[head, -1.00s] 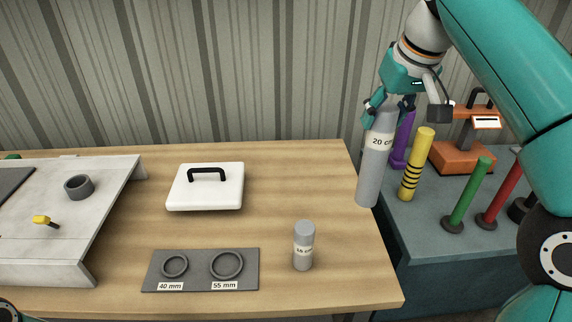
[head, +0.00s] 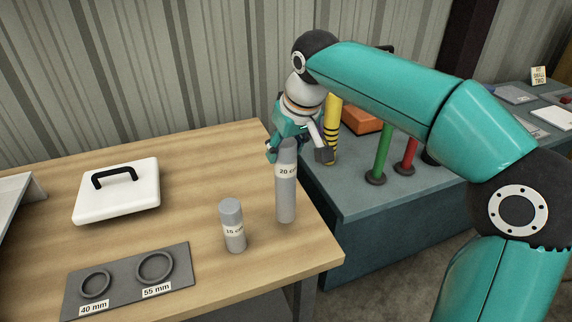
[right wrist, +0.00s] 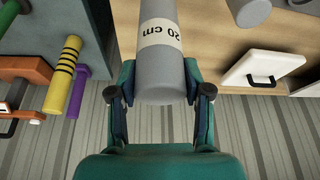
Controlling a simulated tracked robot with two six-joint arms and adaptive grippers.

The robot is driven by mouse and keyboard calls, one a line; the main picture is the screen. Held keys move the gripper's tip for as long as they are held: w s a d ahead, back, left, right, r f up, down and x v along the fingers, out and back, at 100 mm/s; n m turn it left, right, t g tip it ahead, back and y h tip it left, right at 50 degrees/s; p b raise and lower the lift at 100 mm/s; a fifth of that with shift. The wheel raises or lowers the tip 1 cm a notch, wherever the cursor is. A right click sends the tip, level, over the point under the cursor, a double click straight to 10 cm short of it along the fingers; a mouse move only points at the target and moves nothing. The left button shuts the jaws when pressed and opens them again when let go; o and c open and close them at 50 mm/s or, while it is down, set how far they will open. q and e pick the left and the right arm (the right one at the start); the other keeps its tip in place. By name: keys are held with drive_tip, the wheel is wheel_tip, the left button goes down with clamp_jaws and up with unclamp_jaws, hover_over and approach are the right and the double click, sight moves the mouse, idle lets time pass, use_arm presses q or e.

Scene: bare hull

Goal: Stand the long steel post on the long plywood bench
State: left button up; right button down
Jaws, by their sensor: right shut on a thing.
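The long steel post (head: 286,198) is a grey cylinder with a "20 cm" label. My right gripper (head: 290,149) is shut on its upper end, and the right wrist view shows the post (right wrist: 162,65) between the two fingers (right wrist: 165,92). The post is about upright over the right part of the plywood bench (head: 190,170). Its lower end appears at or just above the bench top; I cannot tell whether it touches. A shorter grey post (head: 233,228) labelled about "15 cm" stands on the bench to its left. My left gripper is not in view.
A white lidded box (head: 117,192) with a black handle and a grey plate (head: 130,280) with two rings, "40 mm" and "55 mm", lie on the bench. The blue-grey table (head: 350,190) at right holds yellow, green (head: 380,155) and red posts. The bench's right edge is close to the long post.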

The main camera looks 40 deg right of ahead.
sight(286, 162)
drive_tip(key=shift+f, duration=1.75)
drive_tip(key=shift+f+b, duration=0.15)
drive_tip(key=shift+b, duration=0.2)
drive_tip(key=c, duration=0.5)
unclamp_jaws()
drive_tip(key=p+v, duration=0.1)
drive_tip(key=v, duration=1.1)
drive_tip(key=shift+p, duration=0.35)
